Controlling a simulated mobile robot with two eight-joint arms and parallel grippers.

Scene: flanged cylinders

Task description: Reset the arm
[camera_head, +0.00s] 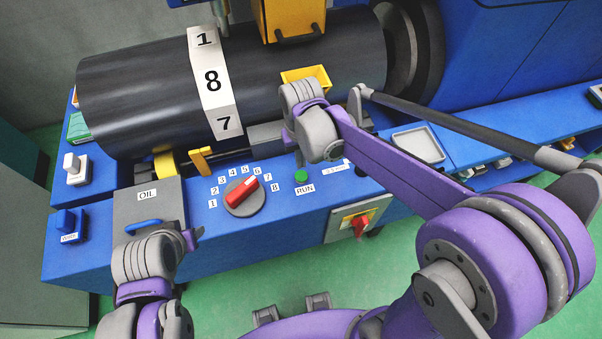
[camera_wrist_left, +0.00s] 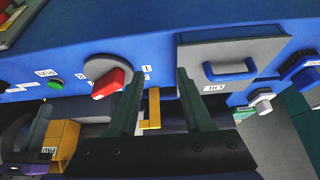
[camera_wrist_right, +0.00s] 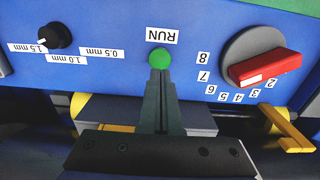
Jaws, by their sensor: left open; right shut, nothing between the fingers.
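My right gripper (camera_wrist_right: 161,78) is shut and empty. In the right wrist view its fingertips sit at the lower edge of the green RUN button (camera_wrist_right: 159,57); I cannot tell if they touch it. The button also shows in the head view (camera_head: 301,176). My left gripper (camera_wrist_left: 160,74) is open and empty, in front of the panel between the red dial (camera_wrist_left: 107,83) and the OIL cover (camera_wrist_left: 232,62). Its fingers are not clearly visible in the head view, where its wrist (camera_head: 145,260) is low at the left. The red dial's white mark points roughly toward 6 or 7.
A dark cylinder (camera_head: 140,95) with a numbered white band (camera_head: 209,60) lies behind the panel. A yellow bracket (camera_head: 200,160) sticks out near the dial. A small black knob (camera_wrist_right: 54,34), a red switch (camera_head: 359,226) and a grey tray (camera_head: 418,145) are nearby. Green floor (camera_head: 235,305) is in front.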

